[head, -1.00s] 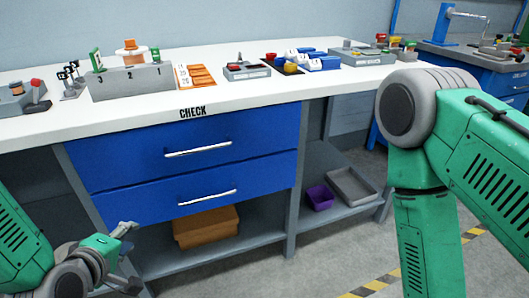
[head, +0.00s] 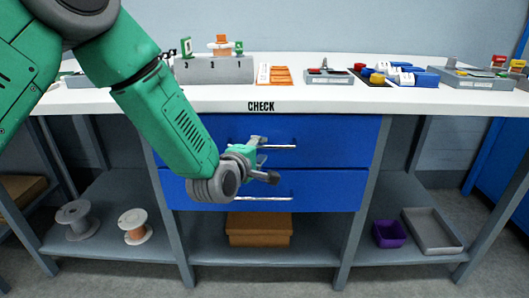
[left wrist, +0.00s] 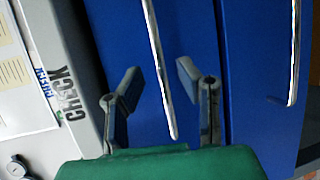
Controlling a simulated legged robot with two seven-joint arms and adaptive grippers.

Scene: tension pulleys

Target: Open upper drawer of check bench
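The check bench (head: 330,98) has a white top marked CHECK and two blue drawers below it. The upper drawer (head: 335,140) is closed, with a silver bar handle (head: 280,147) partly behind my left gripper. My left gripper (head: 264,159) is open and empty in front of the drawers. In the left wrist view the upper drawer's handle (left wrist: 160,70) runs between the two spread fingers (left wrist: 158,88); no contact shows. The lower drawer (head: 325,195) is closed too, its handle (left wrist: 294,55) off to the right there. My right gripper is out of view.
A grey block fixture (head: 215,70), orange sheets, and blue, yellow and grey parts stand on the bench top. Below are two spools (head: 135,227), a brown box (head: 258,229), a purple bin (head: 388,234) and a grey tray (head: 432,230). Bench legs flank the drawers.

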